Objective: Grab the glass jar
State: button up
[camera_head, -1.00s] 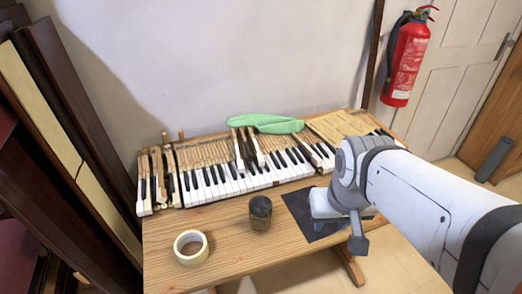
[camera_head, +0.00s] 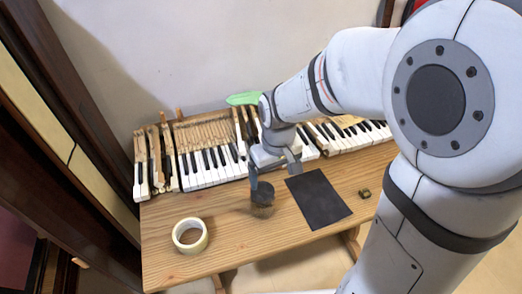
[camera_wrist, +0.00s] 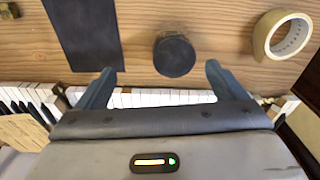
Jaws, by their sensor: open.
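The glass jar (camera_head: 262,198) stands upright on the wooden table, with a dark lid and a dark body. In the wrist view the jar (camera_wrist: 174,54) is seen from above, its round dark lid facing the camera. My gripper (camera_head: 273,182) is open beside the jar, on the piano-key side. In the wrist view my gripper (camera_wrist: 160,82) has one finger to each side of the jar's line, and the jar is just beyond the fingertips. I see no contact in the wrist view. One finger overlaps the jar's edge in the head view.
A roll of tape (camera_head: 190,236) lies left of the jar. A black sheet (camera_head: 318,199) lies right of it, with a small brassy block (camera_head: 364,193) beyond. Piano keys (camera_head: 208,166) run along the table's back, with a green cloth (camera_head: 243,99) behind. The table front (camera_head: 222,254) is clear.

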aim_at(262, 190)
jog(key=shift+n+g, duration=0.3)
jog(key=shift+n, duration=0.3)
jog(key=a+f, duration=0.1)
jog(key=w+a+f, duration=0.1)
jog(key=a+f, duration=0.1)
jog(key=shift+w+a+f, duration=0.1)
jog(key=shift+w+f, duration=0.2)
notch_tip(262, 190, down, 8)
jog(key=shift+r, duration=0.1)
jog(key=shift+s, duration=0.1)
jog(key=shift+d, duration=0.2)
jog(key=c, duration=1.3)
